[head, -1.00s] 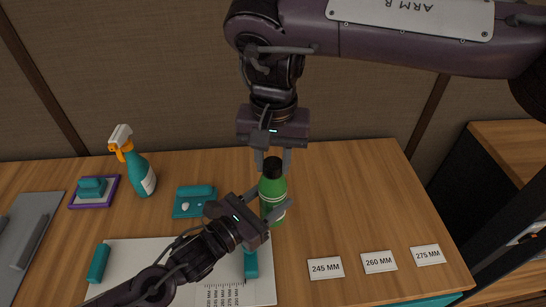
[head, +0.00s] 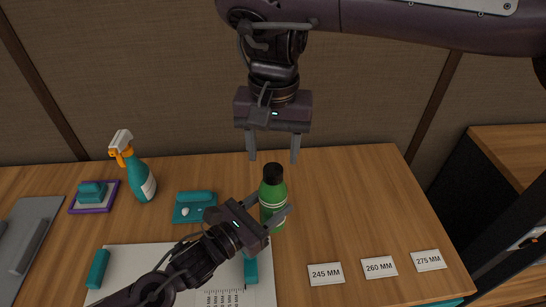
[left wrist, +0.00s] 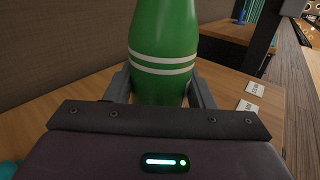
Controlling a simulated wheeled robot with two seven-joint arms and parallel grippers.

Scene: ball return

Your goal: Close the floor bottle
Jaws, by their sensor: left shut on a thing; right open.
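A green bottle (head: 272,200) with white stripes stands upright on the table, with a black cap (head: 273,173) on its top. In the left wrist view the green bottle (left wrist: 163,40) fills the middle, and its top is out of frame. My left gripper (head: 276,208) is shut on the bottle's lower body, one finger on each side. My right gripper (head: 274,158) is open and empty, pointing down just above and behind the cap, apart from it. Whether the cap is fully seated cannot be told.
Cards reading 245 MM (head: 326,274), 260 MM (head: 379,267) and 275 MM (head: 429,260) lie at the front right. A spray bottle (head: 141,180), a teal tray (head: 195,207) and a white measuring board (head: 120,255) are to the left.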

